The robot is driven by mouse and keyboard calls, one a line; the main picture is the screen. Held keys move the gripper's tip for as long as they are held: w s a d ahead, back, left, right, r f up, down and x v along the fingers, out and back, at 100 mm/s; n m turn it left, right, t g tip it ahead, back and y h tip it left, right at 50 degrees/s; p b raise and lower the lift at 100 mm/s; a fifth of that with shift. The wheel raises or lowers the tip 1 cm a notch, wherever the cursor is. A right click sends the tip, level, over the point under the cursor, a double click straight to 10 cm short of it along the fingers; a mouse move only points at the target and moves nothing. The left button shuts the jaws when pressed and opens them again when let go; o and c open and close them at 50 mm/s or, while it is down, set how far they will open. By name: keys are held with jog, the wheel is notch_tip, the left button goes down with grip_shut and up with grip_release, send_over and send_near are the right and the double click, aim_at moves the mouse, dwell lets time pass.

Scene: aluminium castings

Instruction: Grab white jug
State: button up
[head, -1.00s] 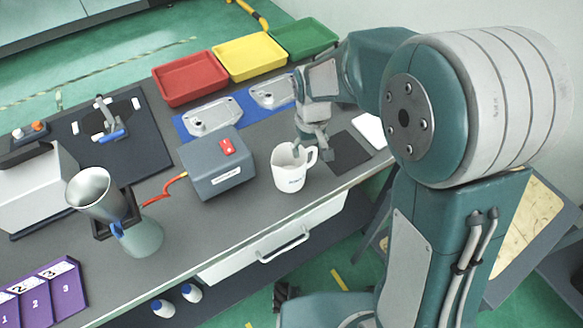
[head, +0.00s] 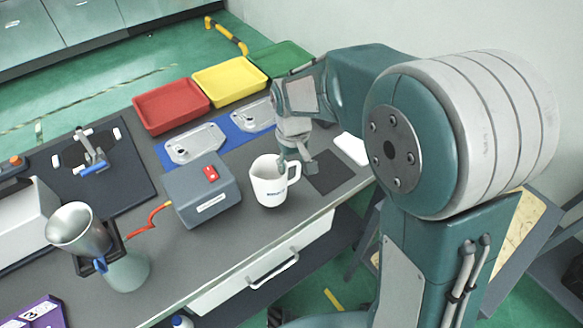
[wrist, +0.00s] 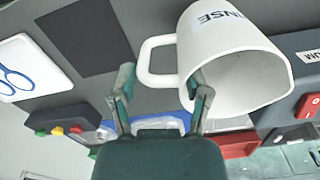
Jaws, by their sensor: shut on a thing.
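The white jug (head: 268,184) stands upright near the front edge of the workbench, with its handle on the right in the head view. It also fills the upper right of the wrist view (wrist: 222,50), with its mouth toward the camera. My gripper (head: 296,168) is at the jug's handle side. In the wrist view my gripper (wrist: 158,92) has one finger at the jug's rim and the other outside the handle. It is shut on the jug, around the handle side; the exact contact is partly hidden.
A grey box (head: 203,192) with a red switch stands left of the jug. Red (head: 170,106), yellow (head: 229,82) and green (head: 280,58) trays line the back. A metal cup (head: 78,230) sits at the left. A dark mat (head: 328,172) lies right of the jug.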

jog(key=s+r, duration=0.4)
jog(key=r, duration=0.2)
jog(key=shift+s+a+r, duration=0.3)
jog(key=shift+s+a, duration=0.1)
jog(key=shift+a, duration=0.05)
jog(key=s+r, duration=0.1)
jog(key=s, duration=0.1)
jog(key=s+a+r, duration=0.1)
jog(key=s, duration=0.3)
jog(key=shift+s+a+r, duration=0.1)
jog(key=shift+a+r, duration=0.05)
jog(key=shift+r, duration=0.25)
grip_shut()
jog(key=shift+s+a+r, duration=0.15)
jog(key=shift+s+r, duration=0.15)
jog(key=shift+s, duration=0.4)
jog(key=shift+s+a+r, duration=0.1)
jog(key=shift+s+r, duration=0.15)
jog(key=shift+s, duration=0.4)
